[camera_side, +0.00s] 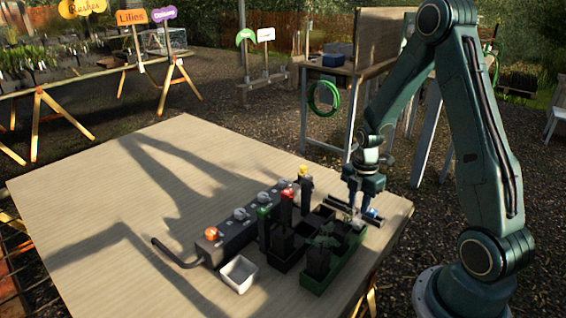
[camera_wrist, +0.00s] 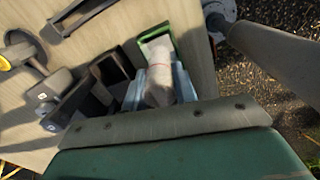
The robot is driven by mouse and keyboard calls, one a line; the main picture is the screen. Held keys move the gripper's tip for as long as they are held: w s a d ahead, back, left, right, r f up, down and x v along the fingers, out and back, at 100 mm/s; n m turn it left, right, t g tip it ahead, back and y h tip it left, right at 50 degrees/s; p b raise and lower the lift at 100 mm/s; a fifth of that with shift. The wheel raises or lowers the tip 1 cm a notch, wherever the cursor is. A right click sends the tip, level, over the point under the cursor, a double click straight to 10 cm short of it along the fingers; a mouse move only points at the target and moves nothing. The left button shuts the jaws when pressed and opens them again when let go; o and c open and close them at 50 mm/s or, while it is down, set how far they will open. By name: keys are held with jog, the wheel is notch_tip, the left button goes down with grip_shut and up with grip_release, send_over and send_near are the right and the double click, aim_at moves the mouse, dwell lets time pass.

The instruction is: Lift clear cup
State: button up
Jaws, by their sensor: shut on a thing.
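My gripper (camera_side: 362,212) is low over the right end of the dark racks, near the table's right side. In the wrist view, the light blue fingers of my gripper (camera_wrist: 160,86) are shut on a whitish, cloudy cylinder, which looks like the clear cup (camera_wrist: 157,62). A thin reddish line runs across it. It stands at or just above a green-rimmed slot (camera_wrist: 170,34); I cannot tell whether it is still inside. In the side view my gripper mostly hides it.
A small white box (camera_side: 239,273) stands in front. The table's left (camera_side: 90,220) is clear.

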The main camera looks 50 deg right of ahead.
notch_tip(320, 180, up, 14)
dwell(0.5)
